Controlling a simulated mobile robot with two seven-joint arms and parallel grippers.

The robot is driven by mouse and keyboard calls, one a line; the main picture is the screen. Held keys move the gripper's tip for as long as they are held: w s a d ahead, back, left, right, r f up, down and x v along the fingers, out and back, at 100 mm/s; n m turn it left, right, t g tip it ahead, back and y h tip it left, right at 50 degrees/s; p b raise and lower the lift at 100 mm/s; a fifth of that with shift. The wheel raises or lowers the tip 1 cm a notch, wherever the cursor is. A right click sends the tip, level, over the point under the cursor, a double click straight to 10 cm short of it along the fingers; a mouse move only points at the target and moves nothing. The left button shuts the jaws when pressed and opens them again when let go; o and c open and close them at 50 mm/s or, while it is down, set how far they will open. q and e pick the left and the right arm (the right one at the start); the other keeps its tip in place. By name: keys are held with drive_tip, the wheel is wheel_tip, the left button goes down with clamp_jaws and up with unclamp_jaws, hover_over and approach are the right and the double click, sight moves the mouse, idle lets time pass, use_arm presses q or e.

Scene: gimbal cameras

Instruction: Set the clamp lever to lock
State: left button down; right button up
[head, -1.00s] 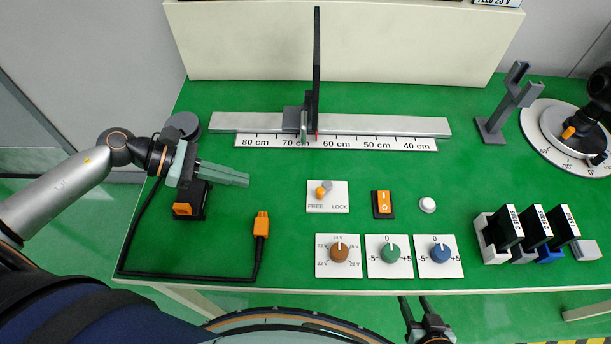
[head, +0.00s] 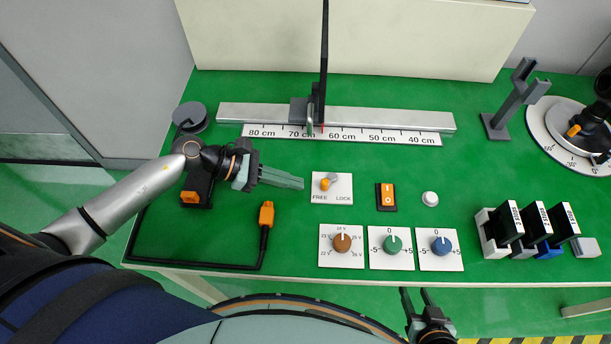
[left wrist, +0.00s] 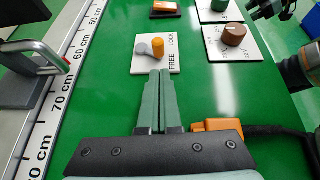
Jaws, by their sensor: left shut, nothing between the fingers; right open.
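The clamp lever plate (head: 332,196) is a white square marked FREE and LOCK on the green bench. Its lever (head: 326,183) has an orange knob on a grey pivot, and the knob sits toward the FREE side. My left gripper (head: 302,184) is shut and empty, just left of the plate, and touches nothing that I can see. In the left wrist view the plate (left wrist: 140,62) and the orange knob (left wrist: 157,46) lie just ahead of the shut fingertips (left wrist: 160,74). My right gripper (head: 417,294) is open and empty at the bench's front edge.
An orange rocker switch (head: 387,197) and a white button (head: 430,198) are right of the plate. Three dial plates, the nearest brown (head: 342,242), stand in front. An orange-plugged cable (head: 266,214) lies front left. A rail with ruler (head: 380,137) runs behind.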

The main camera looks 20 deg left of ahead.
use_arm(q)
drive_tip(key=shift+w+d+r+p, duration=0.15)
drive_tip(key=shift+w+d, duration=0.15)
drive_tip(key=shift+d, duration=0.45)
drive_tip(key=shift+w+d+f+p, duration=0.15)
drive_tip(key=shift+w+d, duration=0.1)
drive_tip(key=shift+d, duration=0.5)
use_arm(e)
drive_tip(key=shift+r, duration=0.55)
use_arm(q)
drive_tip(key=shift+r, duration=0.1)
use_arm(e)
drive_tip(key=shift+w+d, duration=0.15)
drive_tip(key=shift+w, duration=0.05)
